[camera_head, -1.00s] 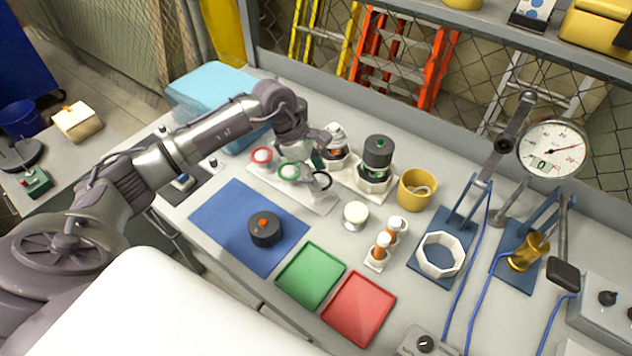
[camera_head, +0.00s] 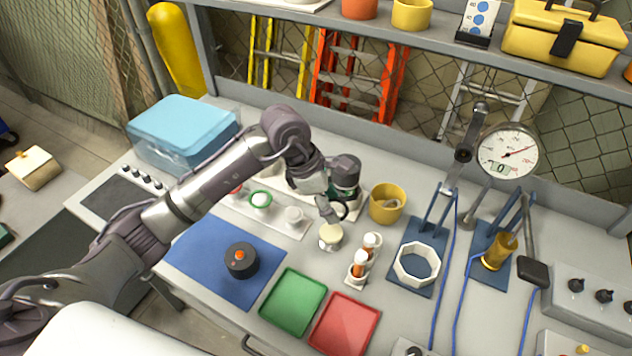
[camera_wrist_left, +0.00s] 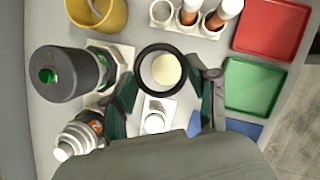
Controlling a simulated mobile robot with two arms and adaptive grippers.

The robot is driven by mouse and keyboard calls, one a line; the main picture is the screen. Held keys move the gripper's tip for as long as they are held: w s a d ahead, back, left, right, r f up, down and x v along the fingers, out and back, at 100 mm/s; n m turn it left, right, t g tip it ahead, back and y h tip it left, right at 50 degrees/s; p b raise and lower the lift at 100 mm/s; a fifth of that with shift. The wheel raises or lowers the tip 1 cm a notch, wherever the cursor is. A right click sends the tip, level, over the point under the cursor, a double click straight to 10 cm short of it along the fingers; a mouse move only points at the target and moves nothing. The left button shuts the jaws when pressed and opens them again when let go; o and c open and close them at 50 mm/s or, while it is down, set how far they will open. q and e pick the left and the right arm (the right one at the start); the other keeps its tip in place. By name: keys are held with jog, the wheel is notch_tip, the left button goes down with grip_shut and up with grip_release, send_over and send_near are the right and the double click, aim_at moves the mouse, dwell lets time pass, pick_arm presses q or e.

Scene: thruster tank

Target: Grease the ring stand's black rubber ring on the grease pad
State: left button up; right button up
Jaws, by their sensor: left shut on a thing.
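My left gripper (camera_head: 333,208) is shut on the black rubber ring (camera_head: 342,211). In the left wrist view the black ring (camera_wrist_left: 140,70) sits between the dark green fingers, and the cream top of the grease pad (camera_wrist_left: 167,68) shows through its opening. In the head view the grease pad (camera_head: 330,234) is a small round pad just below the fingertips. Whether the ring touches it I cannot tell. The white ring stand (camera_head: 278,222) is to the left, with a green ring (camera_head: 260,199), a partly hidden red ring and a bare post (camera_head: 293,214). My right gripper is not in view.
A rack of orange-and-white vials (camera_head: 359,270) stands close right of the pad. A yellow cup (camera_head: 387,204) and a dark cylinder (camera_head: 344,172) are behind. A blue mat (camera_head: 205,262) with a black puck, green tray (camera_head: 293,302) and red tray (camera_head: 344,325) lie in front.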

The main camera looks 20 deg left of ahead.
aim_at(332, 230)
pick_arm(q)
jog(key=shift+s+a+f+p, duration=0.15)
jog(key=shift+f+p, duration=0.1)
jog(key=shift+f, duration=0.15)
jog(key=shift+w+a+f+p, duration=0.1)
jog(key=shift+a+f+p, duration=0.1)
jog(key=shift+f, duration=0.5)
jog(key=shift+s+d+f+b, duration=0.1)
jog(key=shift+d+f+b, duration=0.1)
jog(key=shift+f+b, duration=1.2)
jog(key=shift+f, duration=0.8)
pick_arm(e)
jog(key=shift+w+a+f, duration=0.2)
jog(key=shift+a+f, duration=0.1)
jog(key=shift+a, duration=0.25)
pick_arm(q)
jog(key=shift+a+f+b, duration=0.1)
jog(key=shift+f+b, duration=0.5)
jog(key=shift+b, duration=0.05)
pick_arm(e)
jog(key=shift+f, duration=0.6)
pick_arm(q)
jog(key=shift+r+n+t+y+p, duration=0.1)
jog(key=shift+n+t+y+p, duration=0.25)
jog(key=shift+n, duration=0.65)
jog(key=shift+n+t, duration=0.35)
jog(key=shift+n, duration=0.95)
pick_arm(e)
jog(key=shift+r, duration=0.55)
